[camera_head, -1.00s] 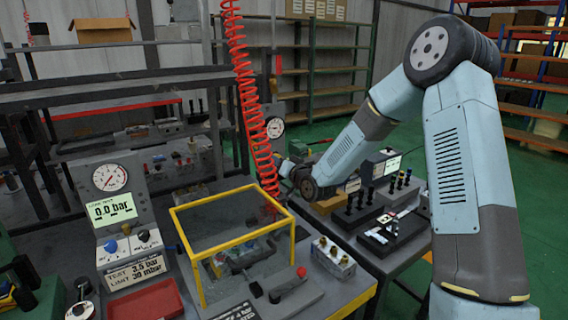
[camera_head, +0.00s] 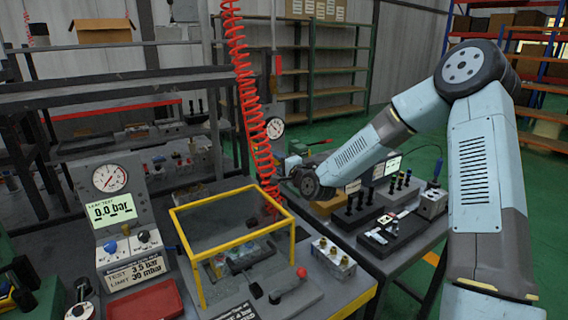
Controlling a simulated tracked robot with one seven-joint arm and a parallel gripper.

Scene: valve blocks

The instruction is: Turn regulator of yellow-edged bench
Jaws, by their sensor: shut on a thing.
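The yellow-edged bench (camera_head: 362,299) stands in front, with a yellow-framed clear guard (camera_head: 240,247) on it. My arm reaches from the right to a post behind the guard. My gripper (camera_head: 281,171) is small and mostly hidden there, by the red coiled hose and my own wrist. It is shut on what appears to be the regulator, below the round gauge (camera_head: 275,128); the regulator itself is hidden.
The red coiled hose (camera_head: 248,95) hangs close to my gripper. A metal valve block (camera_head: 333,257) and a red-knobbed lever (camera_head: 301,272) sit right of the guard. A red tray (camera_head: 146,301) lies at left. Another bench with black fixtures (camera_head: 392,232) stands under my forearm.

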